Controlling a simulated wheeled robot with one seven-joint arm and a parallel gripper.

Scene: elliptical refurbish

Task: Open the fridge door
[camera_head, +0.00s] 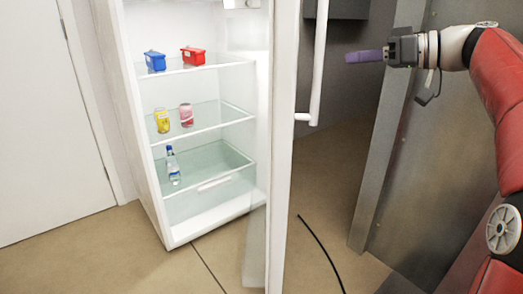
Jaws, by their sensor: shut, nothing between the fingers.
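The white fridge (151,190) stands left of centre with its interior in plain view. Its door (284,150) is swung open and seen nearly edge-on, on the right of the interior. A long white vertical handle (318,75) runs along the door's outer side. My gripper (350,57) is at the upper right, to the right of the handle and apart from it. Its purple fingers are shut with nothing between them and point left. My red arm comes in from the right edge.
Inside the fridge are a blue box (155,61), a red box (193,56), a yellow can (162,121), a pink can (186,115) and a bottle (173,166). A grey panel (385,150) stands at right. A black cable (322,250) lies on the floor.

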